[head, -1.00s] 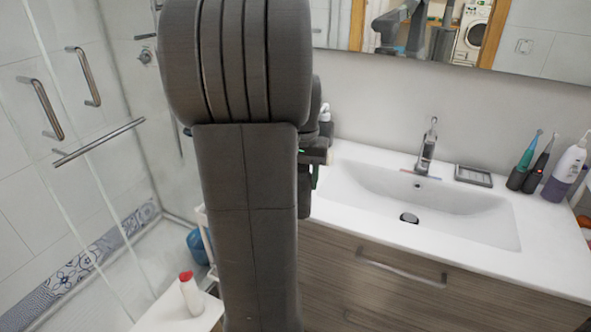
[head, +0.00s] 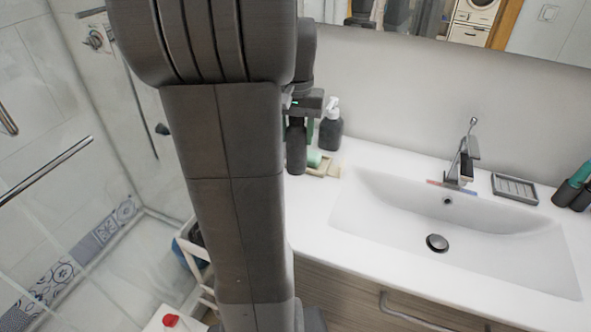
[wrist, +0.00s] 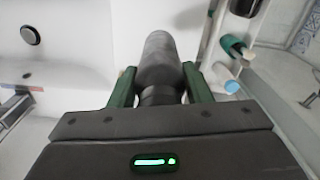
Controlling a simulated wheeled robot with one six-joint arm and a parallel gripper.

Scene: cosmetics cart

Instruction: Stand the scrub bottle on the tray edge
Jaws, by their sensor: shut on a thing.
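A dark grey bottle (wrist: 160,62), which I take to be the scrub bottle, is between the green fingers of my gripper (wrist: 160,78) in the wrist view. My gripper is shut on it. In the head view the dark bottle (head: 297,148) hangs below my gripper (head: 304,125), near the counter's left end; my own arm hides part of the area. A small beige tray (head: 334,171) lies on the counter just right of the bottle, with a pale green item (head: 314,158) at it. I cannot tell whether the bottle touches the counter.
A dark dispenser with a white pump (head: 331,130) stands behind the tray. The sink (head: 450,215) with its faucet (head: 464,160) lies to the right. A soap dish (head: 515,188) is beyond. A red-capped bottle (head: 170,321) stands low at the left, near glass shower panels.

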